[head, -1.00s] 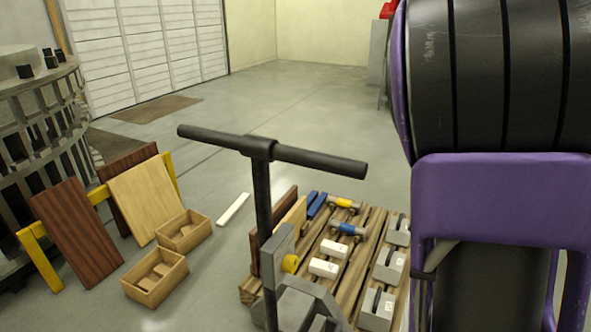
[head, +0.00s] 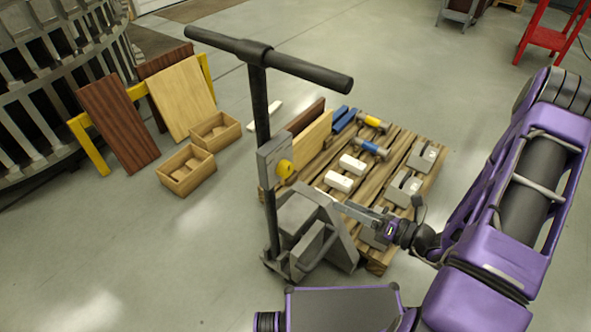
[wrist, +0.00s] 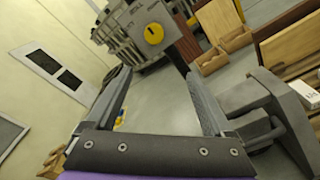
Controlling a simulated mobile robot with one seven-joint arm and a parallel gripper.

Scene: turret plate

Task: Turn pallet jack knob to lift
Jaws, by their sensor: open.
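The pallet jack has a dark T-shaped handle (head: 268,62) and a grey box (head: 267,165) on its upright post. A round yellow knob (head: 286,168) sits on the right side of the box. In the wrist view the knob (wrist: 154,33) faces me and has a small dark mark on it. My gripper (head: 344,207) reaches in from the right, lower than the knob and to its right, apart from it. In the wrist view the fingers of my gripper (wrist: 159,76) are spread and empty, with the knob above and beyond the gap.
A wooden pallet (head: 432,178) behind the jack carries boards, white boxes, grey blocks and tools. The jack's grey base (head: 318,228) is close to my gripper. Two wooden boxes (head: 187,170) and leaning boards stand to the left. The floor at front left is clear.

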